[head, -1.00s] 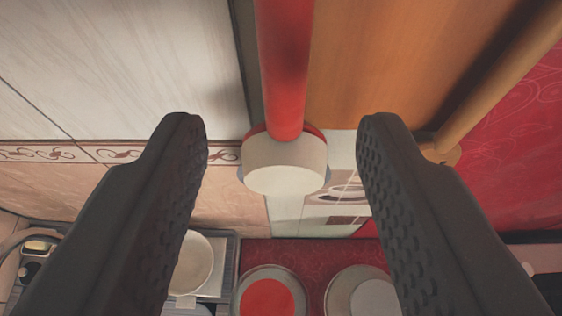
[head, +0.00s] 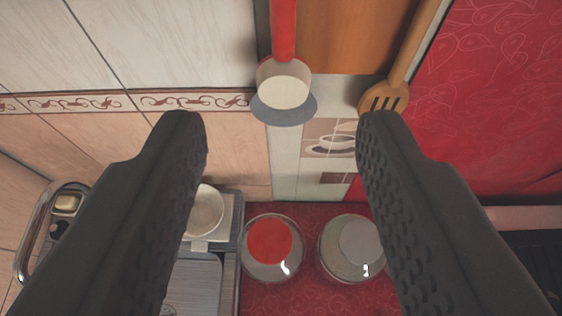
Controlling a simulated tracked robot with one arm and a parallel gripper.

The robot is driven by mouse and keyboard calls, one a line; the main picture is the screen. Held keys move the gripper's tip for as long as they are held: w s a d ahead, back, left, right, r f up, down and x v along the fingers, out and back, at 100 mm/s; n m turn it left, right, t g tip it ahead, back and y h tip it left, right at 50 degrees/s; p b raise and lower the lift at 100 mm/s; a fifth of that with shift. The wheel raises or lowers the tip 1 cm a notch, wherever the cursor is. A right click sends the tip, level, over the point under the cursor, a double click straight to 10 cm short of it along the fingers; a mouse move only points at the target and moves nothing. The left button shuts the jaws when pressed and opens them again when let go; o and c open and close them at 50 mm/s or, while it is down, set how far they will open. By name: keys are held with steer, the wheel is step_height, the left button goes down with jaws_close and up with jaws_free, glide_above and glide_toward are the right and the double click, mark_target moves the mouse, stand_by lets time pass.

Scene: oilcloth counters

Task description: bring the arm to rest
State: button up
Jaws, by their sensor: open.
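My gripper (head: 281,135) is open, its two dark textured fingers wide apart on the left and right of the view. Nothing is between the fingers that touches them. Beyond the gap, a utensil with a red handle and a white, rounded end (head: 284,84) hangs against the wall, apart from both fingers. A grey rounded shape shows just below its white end.
A wooden slotted spatula (head: 388,97) hangs near the right fingertip in the picture. Below, two round jars, one red-topped (head: 270,242) and one grey-topped (head: 361,243), stand on a red oilcloth counter (head: 305,298). A pale bowl (head: 207,212) is at left, near a metal sink.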

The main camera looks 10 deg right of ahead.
steer(key=s+d+r+n+t+y+b, duration=0.1)
steer(key=s+b, duration=0.4)
steer(key=s, duration=0.5)
steer(key=s+d+r+n+t+y+b, duration=0.1)
steer(key=s+r+b, duration=0.2)
steer(key=s, duration=0.8)
steer(key=shift+s+d+b, duration=0.15)
steer(key=shift+d+b, duration=0.15)
steer(key=shift+b, duration=0.85)
steer(key=shift+c, duration=0.8)
